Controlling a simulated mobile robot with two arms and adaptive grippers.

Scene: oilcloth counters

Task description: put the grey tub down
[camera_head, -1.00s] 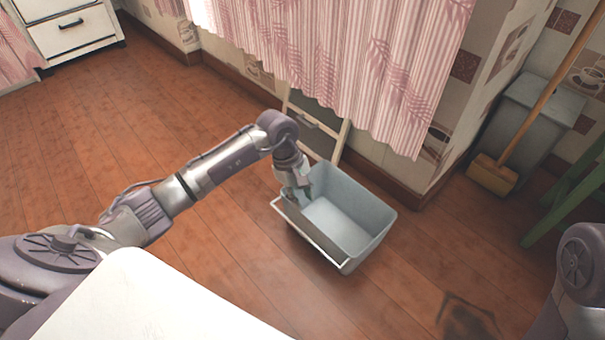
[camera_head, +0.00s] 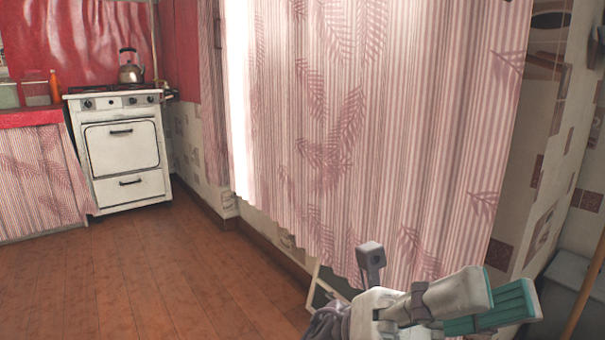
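The grey tub is not in the head view now. My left gripper (camera_head: 505,300) is raised at the lower right, in front of the pink striped curtain, its fingers pointing right. Its two fingers with teal pads stand apart, with nothing visible between them. My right gripper is out of view.
The pink striped curtain (camera_head: 340,130) hangs along the wall. A white stove (camera_head: 122,165) with a kettle (camera_head: 131,70) on it stands at the back left. A grey bin (camera_head: 565,290) and a broom handle (camera_head: 588,285) are at the lower right edge. The wooden floor (camera_head: 150,275) at left is clear.

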